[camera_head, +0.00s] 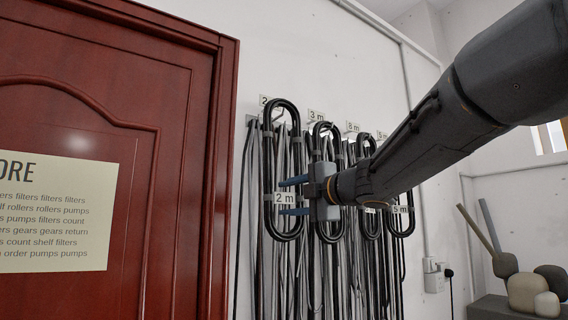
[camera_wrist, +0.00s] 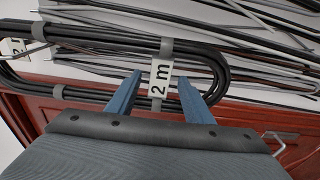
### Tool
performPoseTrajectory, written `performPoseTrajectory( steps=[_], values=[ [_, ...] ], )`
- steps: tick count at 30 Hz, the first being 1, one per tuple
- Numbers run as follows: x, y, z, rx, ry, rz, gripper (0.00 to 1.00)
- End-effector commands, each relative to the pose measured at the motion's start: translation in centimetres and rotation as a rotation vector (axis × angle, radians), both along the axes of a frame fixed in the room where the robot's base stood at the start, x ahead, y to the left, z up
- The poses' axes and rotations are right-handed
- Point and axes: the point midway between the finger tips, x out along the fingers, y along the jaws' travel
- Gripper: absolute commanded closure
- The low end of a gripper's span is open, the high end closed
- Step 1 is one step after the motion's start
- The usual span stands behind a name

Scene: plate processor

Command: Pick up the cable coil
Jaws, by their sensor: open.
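The cable coil is a long black loop (camera_head: 268,150) hanging upright on the wall, leftmost in a row of several coils. Its white "2 m" tag (camera_head: 284,198) is near the loop's lower part. In the wrist view the coil (camera_wrist: 205,55) lies across the upper half, with the tag (camera_wrist: 160,78) near the centre. My gripper (camera_head: 281,197) is open and points left at the coil, its two blue fingers one above and one below the tag. In the wrist view the fingertips (camera_wrist: 162,79) straddle the tag. I cannot tell whether they touch the coil.
More coils (camera_head: 366,150) hang to the right under length labels, with many loose grey and black cables (camera_head: 335,275) behind. A red door (camera_head: 190,180) with a paper sign (camera_head: 50,210) is at left. A wall socket (camera_head: 434,280) and grey shelf (camera_head: 495,308) are at right.

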Motion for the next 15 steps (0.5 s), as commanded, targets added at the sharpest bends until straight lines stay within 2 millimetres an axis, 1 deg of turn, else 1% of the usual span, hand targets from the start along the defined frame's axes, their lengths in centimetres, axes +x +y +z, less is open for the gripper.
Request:
performPoseTrajectory(
  steps=[1,5,12,14,15],
  values=[
    [0.52,0.51,0.16,0.0,0.0,0.002,0.53],
    [1.32,1.08,0.06,0.0,0.0,0.0,0.53],
    [1.47,1.15,-0.02,0.001,-0.001,-0.001,0.53],
    [1.46,1.15,-0.02,0.001,-0.001,-0.001,0.62],
    [1.46,1.15,-0.02,0.001,-0.001,-0.001,0.68]
  ],
)
